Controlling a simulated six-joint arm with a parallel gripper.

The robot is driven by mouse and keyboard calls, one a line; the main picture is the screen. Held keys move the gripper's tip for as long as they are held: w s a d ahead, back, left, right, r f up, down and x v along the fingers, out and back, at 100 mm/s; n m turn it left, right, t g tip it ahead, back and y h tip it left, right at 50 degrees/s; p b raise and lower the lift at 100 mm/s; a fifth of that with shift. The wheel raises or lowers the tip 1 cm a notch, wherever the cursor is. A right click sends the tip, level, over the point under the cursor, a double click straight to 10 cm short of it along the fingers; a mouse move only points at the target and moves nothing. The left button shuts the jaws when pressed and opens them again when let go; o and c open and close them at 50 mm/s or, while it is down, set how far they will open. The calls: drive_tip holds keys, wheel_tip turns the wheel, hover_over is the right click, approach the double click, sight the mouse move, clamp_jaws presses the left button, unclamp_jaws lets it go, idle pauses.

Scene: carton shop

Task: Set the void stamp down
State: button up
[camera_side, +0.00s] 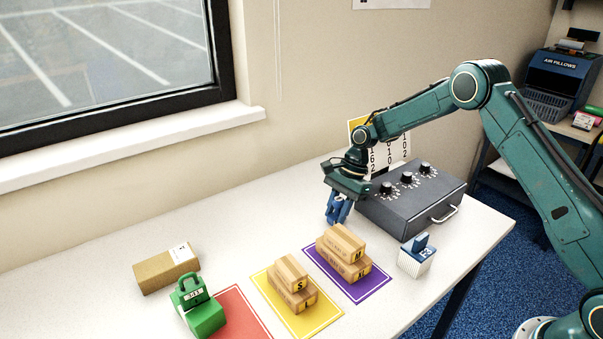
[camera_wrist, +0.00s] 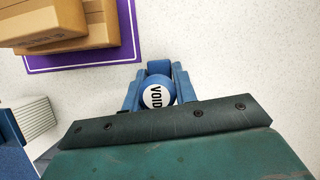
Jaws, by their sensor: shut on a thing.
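The void stamp shows in the wrist view as a blue round knob with a white "VOID" label (camera_wrist: 157,95). My gripper (camera_wrist: 150,92) is shut on it, one blue finger on each side. In the side view my gripper (camera_side: 338,212) points down over the white table, just left of the grey control box. The stamp is mostly hidden by the fingers there. I cannot tell whether its base touches the table.
The grey box with knobs (camera_side: 412,205) stands close to my gripper's right. Stacked cartons (camera_side: 343,250) sit on a purple mat (camera_side: 368,290), others on a yellow mat (camera_side: 312,322). A ribbed white block with a blue top (camera_side: 417,258) stands right. Bare table lies left of my gripper.

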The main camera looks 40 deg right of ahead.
drive_tip(key=shift+f, duration=0.2)
drive_tip(key=o, duration=1)
drive_tip(key=shift+r, duration=0.1)
drive_tip(key=shift+v, duration=3.85)
drive_tip(key=shift+s, duration=0.1)
